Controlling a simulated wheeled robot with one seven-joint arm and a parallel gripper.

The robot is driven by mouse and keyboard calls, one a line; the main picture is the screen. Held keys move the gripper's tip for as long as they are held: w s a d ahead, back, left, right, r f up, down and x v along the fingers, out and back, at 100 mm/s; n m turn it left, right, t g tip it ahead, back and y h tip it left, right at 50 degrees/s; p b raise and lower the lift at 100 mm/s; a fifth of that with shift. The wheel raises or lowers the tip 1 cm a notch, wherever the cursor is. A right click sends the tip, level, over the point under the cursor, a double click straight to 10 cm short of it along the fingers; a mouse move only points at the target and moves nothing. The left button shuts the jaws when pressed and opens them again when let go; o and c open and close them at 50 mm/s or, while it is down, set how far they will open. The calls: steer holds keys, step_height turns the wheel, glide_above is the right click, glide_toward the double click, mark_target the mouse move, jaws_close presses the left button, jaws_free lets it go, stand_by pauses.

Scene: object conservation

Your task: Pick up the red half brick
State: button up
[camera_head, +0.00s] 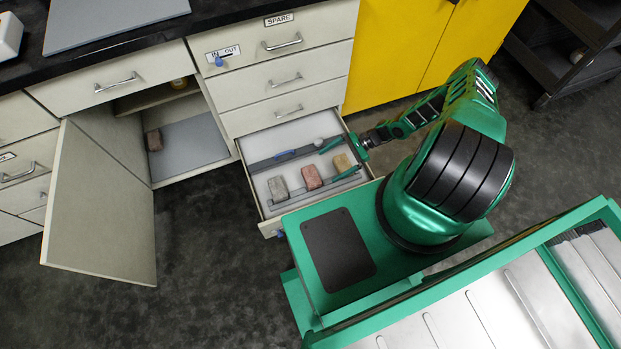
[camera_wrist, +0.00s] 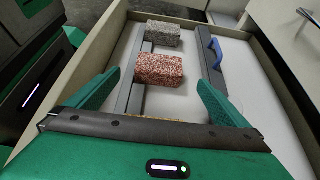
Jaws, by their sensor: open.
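The red half brick (camera_head: 312,177) sits in the open drawer, in a row between a grey brick (camera_head: 278,189) and a tan brick (camera_head: 342,163). In the wrist view the red speckled brick (camera_wrist: 160,69) lies just ahead of my fingertips, roughly centred between them, with the grey brick (camera_wrist: 157,34) beyond. My gripper (camera_head: 338,159) reaches into the drawer from the right, its fingers spread and empty. It also shows in the wrist view (camera_wrist: 159,79). The tan brick is almost wholly hidden there by my gripper body.
Grey rails run along the drawer (camera_head: 262,203), with a blue handle (camera_head: 285,155) on one. The drawer walls stand close around my gripper.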

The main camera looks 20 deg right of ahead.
mark_target(311, 175)
steer(key=x, duration=0.3)
steer(key=shift+a, duration=0.1)
steer(key=shift+x, duration=2.6)
steer(key=shift+a+r, duration=0.1)
steer(key=shift+r, duration=0.15)
steer(key=c, duration=1.6)
steer(key=shift+o, duration=0.2)
steer(key=shift+r, duration=0.1)
